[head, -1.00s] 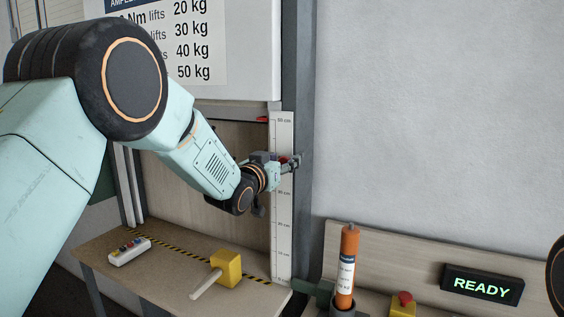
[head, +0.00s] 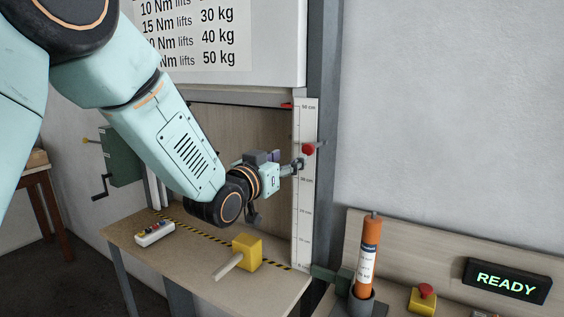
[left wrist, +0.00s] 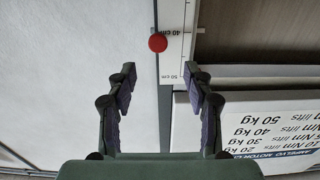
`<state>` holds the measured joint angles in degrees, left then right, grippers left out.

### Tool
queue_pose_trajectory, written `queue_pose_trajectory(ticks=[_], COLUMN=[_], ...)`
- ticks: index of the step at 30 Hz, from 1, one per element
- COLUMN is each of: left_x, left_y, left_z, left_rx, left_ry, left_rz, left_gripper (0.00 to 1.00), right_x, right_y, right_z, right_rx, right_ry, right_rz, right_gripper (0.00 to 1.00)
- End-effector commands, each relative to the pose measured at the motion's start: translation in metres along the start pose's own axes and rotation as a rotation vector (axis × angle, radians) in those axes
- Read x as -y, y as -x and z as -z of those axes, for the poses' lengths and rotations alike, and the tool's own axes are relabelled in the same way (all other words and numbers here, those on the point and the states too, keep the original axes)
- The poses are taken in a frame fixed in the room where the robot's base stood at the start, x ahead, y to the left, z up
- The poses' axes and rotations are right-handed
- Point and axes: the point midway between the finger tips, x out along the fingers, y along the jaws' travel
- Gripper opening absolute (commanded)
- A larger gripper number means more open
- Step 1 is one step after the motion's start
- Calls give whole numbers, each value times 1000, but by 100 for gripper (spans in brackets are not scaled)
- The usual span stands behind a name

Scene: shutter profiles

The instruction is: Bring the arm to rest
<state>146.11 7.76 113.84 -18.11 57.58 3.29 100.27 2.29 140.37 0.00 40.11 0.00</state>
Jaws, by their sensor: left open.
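My left gripper (head: 296,166) is beside the white height scale (head: 304,215) in the head view. In the left wrist view its two fingers (left wrist: 160,75) are spread apart with nothing between them. A red knob (head: 308,149) is at the scale, just past the fingertips. It also shows in the left wrist view (left wrist: 158,43), ahead of the fingers and apart from them. My left arm (head: 180,140) reaches in from the upper left. My right gripper is not in view.
Below the arm, a bench (head: 205,285) holds a yellow mallet (head: 247,250) and a button box (head: 154,233). An orange cylinder (head: 369,245) stands in a holder at right, near a red-topped yellow button (head: 424,298) and a READY display (head: 507,281). A crank box (head: 122,155) is at left.

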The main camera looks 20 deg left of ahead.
Motion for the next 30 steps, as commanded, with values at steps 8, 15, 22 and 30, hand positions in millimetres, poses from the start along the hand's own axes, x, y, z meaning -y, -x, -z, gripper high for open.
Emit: queue_pose_trajectory(ticks=[8, 15, 22, 30], left_x=[0, 0, -1, -10], left_y=[14, 14, 15, 56], left_z=[0, 0, -12, -155], left_rx=[-1, -1, 25, 342], left_ry=[1, 0, 5, 61], left_rz=[0, 0, 2, 35], left_gripper=[52, 52, 52, 52], right_x=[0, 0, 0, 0], right_y=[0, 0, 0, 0], right_z=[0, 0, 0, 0], right_rx=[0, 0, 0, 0], right_ry=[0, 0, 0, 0], right_rz=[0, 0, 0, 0], right_gripper=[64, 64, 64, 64])
